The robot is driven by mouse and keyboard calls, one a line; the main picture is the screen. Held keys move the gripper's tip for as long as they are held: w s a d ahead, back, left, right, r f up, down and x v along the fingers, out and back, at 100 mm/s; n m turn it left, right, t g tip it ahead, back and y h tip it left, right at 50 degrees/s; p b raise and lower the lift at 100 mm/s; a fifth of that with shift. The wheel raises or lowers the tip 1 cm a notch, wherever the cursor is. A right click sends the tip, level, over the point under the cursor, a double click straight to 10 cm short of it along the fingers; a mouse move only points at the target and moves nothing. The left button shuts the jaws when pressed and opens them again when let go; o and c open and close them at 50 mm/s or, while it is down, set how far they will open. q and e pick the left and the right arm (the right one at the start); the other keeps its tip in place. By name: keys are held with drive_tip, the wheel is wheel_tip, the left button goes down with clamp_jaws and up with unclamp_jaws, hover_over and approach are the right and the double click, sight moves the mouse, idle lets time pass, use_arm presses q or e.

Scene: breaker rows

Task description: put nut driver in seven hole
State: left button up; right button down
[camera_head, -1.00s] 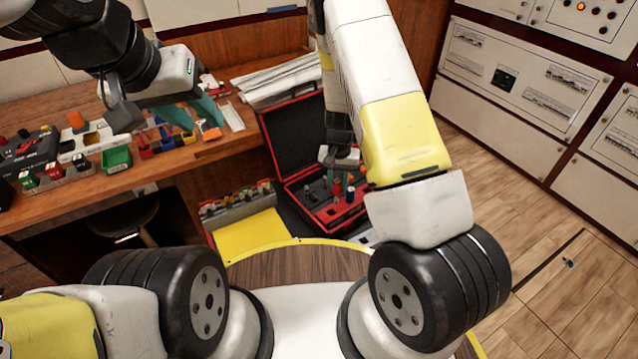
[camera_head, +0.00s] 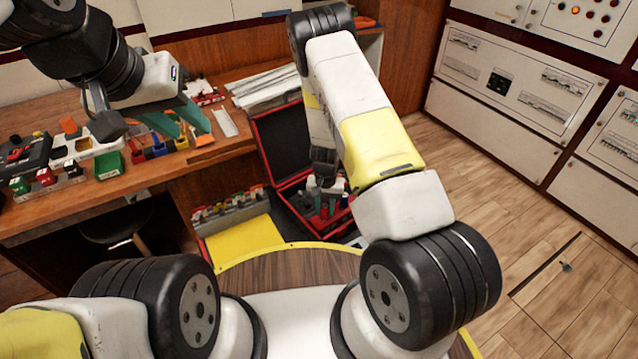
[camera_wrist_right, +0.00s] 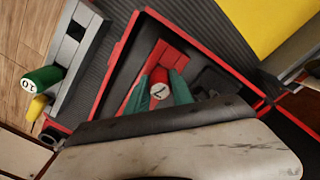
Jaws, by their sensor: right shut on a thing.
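The nut driver (camera_wrist_right: 160,91) shows in the right wrist view as a red handle with a white end cap marked 7. My right gripper (camera_wrist_right: 159,88) is shut on it, one green finger on each side. The driver is at the red insert of an open black-and-red case (camera_wrist_right: 112,72); whether its shaft sits in a hole is hidden. In the head view my right gripper (camera_head: 325,188) is down in the case (camera_head: 284,143), and its fingertips are hard to make out.
A green handle marked 10 (camera_wrist_right: 42,78) and a yellow handle (camera_wrist_right: 37,106) are beside the case. The workbench (camera_head: 160,178) holds several small coloured bins and tools. A yellow panel (camera_head: 243,240) lies left of the case.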

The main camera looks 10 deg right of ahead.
drive_tip(key=shift+f, duration=0.1)
drive_tip(key=c, duration=1.1)
unclamp_jaws()
